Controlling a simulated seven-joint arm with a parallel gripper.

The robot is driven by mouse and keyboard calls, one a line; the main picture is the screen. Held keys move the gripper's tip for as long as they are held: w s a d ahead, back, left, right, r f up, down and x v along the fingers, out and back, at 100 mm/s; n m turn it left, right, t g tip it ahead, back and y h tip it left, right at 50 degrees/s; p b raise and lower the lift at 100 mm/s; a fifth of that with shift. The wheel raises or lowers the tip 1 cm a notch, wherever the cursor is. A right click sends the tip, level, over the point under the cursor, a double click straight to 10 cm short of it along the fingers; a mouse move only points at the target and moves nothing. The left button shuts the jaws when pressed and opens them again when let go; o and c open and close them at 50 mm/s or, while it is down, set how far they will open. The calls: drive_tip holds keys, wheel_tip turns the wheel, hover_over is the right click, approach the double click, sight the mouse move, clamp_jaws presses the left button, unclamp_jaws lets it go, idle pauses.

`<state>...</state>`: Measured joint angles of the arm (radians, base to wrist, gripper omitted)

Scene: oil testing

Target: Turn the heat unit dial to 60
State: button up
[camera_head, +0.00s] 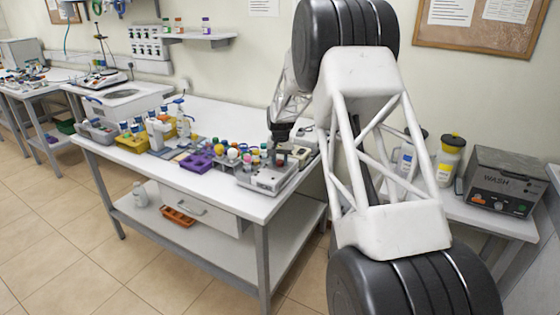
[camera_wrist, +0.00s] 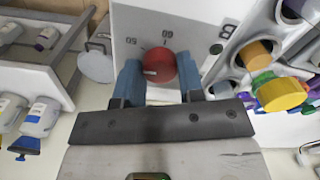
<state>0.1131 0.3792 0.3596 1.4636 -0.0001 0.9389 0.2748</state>
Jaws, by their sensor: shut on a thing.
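The heat unit (camera_head: 262,180) is a white-grey box at the right end of the long bench in the head view. Its white panel (camera_wrist: 188,15) fills the upper middle of the wrist view, with the numbers 50 and 60 beside the dial, upside down. The round red dial (camera_wrist: 162,67) has a short white mark on its left side in the picture; 60 is printed just above the dial. My gripper (camera_wrist: 162,80) has its two blue fingers on either side of the dial and is shut on it. In the head view my gripper (camera_head: 281,140) is over the unit, its fingertips hard to make out.
Vials with coloured caps (camera_wrist: 280,90) stand in the unit close to my right finger. A purple rack (camera_head: 197,163) and several bottles crowd the bench to the left. A wash unit (camera_head: 502,180) stands on the right bench. The bench's front edge (camera_head: 200,190) is clear.

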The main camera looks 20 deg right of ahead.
sight(280, 161)
drive_tip(key=m, duration=0.4)
drive_tip(key=shift+m, duration=0.3)
drive_tip(key=m, duration=0.4)
drive_tip(key=shift+m, duration=0.3)
drive_tip(key=m, duration=0.4)
drive_tip(key=shift+m, duration=2.5)
drive_tip(key=o, duration=0.9)
drive_tip(key=shift+r, duration=0.1)
drive_tip(key=shift+r, duration=3.85)
